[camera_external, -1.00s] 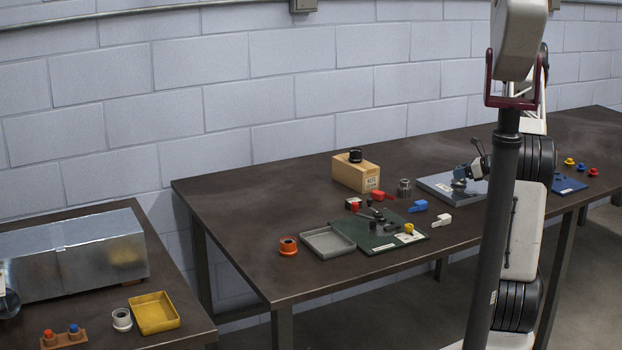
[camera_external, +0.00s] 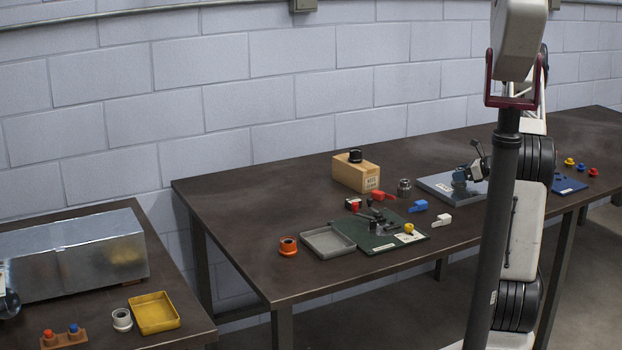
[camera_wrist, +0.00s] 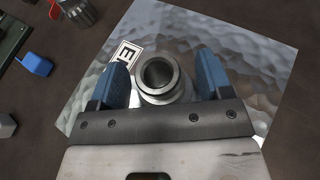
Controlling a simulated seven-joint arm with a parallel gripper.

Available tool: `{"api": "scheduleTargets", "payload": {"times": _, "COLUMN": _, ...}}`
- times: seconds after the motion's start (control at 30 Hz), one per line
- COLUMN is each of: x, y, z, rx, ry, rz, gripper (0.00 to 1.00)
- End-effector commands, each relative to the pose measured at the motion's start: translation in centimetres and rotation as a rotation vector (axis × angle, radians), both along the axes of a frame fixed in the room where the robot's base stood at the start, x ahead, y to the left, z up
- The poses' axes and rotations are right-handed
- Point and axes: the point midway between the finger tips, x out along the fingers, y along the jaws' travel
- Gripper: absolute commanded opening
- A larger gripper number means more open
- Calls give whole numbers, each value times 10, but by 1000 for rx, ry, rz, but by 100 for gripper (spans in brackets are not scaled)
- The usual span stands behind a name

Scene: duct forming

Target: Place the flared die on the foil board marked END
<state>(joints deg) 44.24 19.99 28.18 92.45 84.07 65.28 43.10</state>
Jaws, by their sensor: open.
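The flared die (camera_wrist: 160,78) is a grey metal ring with a wide, round base. In the wrist view it stands upright on the shiny foil board (camera_wrist: 265,75), beside a white label whose visible letter is E. My gripper (camera_wrist: 162,62) is open, with one blue finger on each side of the die and gaps showing near the tips. In the external view my gripper (camera_external: 461,178) is low over the foil board (camera_external: 432,186) and hides most of the die. The rest of the label is hidden behind the left finger.
Another metal die (camera_external: 404,187) stands left of the foil board. Blue (camera_external: 418,206) and white (camera_external: 442,220) blocks lie in front. A green board (camera_external: 372,243) with black tooling, a grey tray (camera_external: 327,243) and a wooden box (camera_external: 356,174) are further left.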

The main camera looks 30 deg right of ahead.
Motion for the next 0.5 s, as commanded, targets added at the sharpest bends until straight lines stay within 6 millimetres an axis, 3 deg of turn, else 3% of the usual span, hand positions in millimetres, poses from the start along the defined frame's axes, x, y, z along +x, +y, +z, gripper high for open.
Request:
{"api": "scheduleTargets", "payload": {"times": 0.27, "x": -8, "y": -6, "z": 7, "rx": -1, "ry": 0, "rz": -2, "gripper": 72}}
{"api": "scheduleTargets", "payload": {"times": 0.5, "x": -31, "y": -21, "z": 19, "rx": -1, "ry": -1, "rz": -3, "gripper": 72}}
